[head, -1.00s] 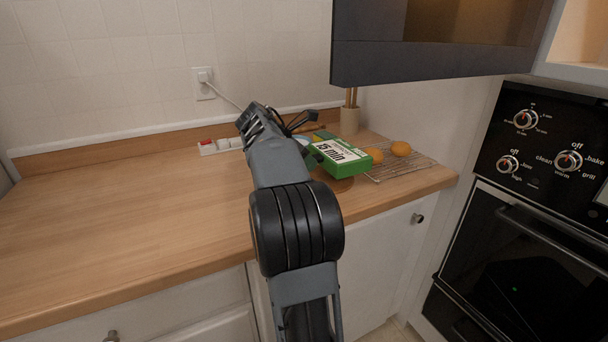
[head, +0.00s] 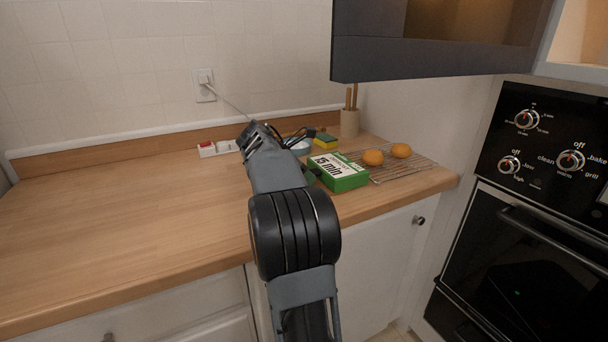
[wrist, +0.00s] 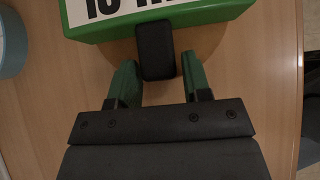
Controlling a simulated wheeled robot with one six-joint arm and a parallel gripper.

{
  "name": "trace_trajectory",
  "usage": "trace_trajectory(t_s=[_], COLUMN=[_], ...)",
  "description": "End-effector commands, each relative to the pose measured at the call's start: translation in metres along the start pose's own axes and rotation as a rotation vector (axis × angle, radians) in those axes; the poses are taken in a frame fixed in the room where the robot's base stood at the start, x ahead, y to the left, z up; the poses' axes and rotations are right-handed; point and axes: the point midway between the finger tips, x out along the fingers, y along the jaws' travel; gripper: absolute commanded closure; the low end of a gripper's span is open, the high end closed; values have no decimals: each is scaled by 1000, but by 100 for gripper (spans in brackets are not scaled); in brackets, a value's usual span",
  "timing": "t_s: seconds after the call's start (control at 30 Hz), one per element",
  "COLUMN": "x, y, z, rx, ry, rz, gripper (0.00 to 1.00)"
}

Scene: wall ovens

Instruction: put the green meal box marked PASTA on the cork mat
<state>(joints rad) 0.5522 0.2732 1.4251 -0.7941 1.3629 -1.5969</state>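The green meal box (head: 345,182) has a white label reading "15 min"; the word PASTA is not legible. It lies low over the counter, right of my gripper (head: 309,173). In the wrist view the box (wrist: 215,12) is at the top edge. A short black grip block (wrist: 155,50) sticks out from its near side.
A wire rack (head: 415,165) with two orange-brown buns (head: 373,158) lies right of the box. Behind are a yellow-green sponge (head: 326,138), a utensil pot (head: 349,122) and a power strip (head: 218,148). A dark cabinet (head: 430,55) overhangs. The counter's left (head: 120,220) is clear.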

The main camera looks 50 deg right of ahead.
Motion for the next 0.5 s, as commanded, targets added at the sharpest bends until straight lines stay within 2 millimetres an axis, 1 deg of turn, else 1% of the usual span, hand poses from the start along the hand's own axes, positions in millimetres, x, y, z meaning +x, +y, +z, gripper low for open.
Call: trace_trajectory(t_s=[0.03, 0.13, 0.4, 0.47, 0.5], x=[0, 0, -1, -4, -8], y=[0, 0, 0, 0, 0], z=[0, 0, 1, 4, 4], rx=[0, 0, 0, 0, -1], ry=[0, 0, 0, 0, 0], rz=[0, 0, 1, 2, 3], gripper=[51, 41, 41, 41, 41])
